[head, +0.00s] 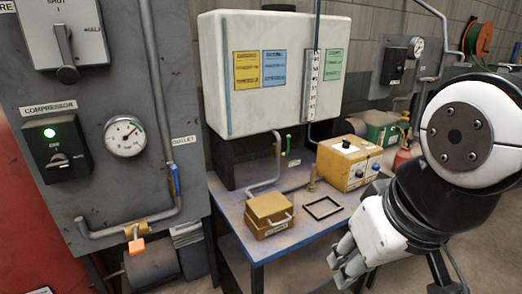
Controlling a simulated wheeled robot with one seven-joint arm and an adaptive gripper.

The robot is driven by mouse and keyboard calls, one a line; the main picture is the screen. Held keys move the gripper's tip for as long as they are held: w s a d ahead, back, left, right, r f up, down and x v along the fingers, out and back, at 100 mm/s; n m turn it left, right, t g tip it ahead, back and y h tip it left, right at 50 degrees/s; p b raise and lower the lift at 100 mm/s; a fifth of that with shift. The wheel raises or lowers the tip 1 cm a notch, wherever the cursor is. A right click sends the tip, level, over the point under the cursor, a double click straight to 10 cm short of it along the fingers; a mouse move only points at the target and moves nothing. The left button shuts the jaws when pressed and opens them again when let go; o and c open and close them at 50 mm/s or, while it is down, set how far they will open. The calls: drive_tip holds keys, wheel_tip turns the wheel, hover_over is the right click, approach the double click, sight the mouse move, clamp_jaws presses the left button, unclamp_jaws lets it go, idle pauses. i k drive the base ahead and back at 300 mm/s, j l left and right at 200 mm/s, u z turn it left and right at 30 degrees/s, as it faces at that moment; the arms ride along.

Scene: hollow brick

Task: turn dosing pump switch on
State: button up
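A yellow box-shaped unit (345,165) stands at the back right of the blue table, under the white tank. It looks like the dosing pump, but its label is too small to read. My gripper (342,268) is at the lower right, in front of the table's right side and apart from the unit. Its fingertips overlap in the view, so its opening is unclear. I see nothing held in it.
A smaller yellow box with a handle (268,214) and a dark rectangular frame (323,208) lie on the blue table (240,232). A short brown post (312,180) stands near the unit. A grey compressor panel (95,110) is at left; the white tank (275,70) overhangs the table.

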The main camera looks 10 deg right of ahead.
sight(346, 145)
drive_tip(key=i+l, duration=0.2)
drive_tip(key=i, duration=0.3)
drive_tip(key=i+l+z, duration=0.15)
drive_tip(key=i, duration=0.3)
drive_tip(key=l, duration=0.1)
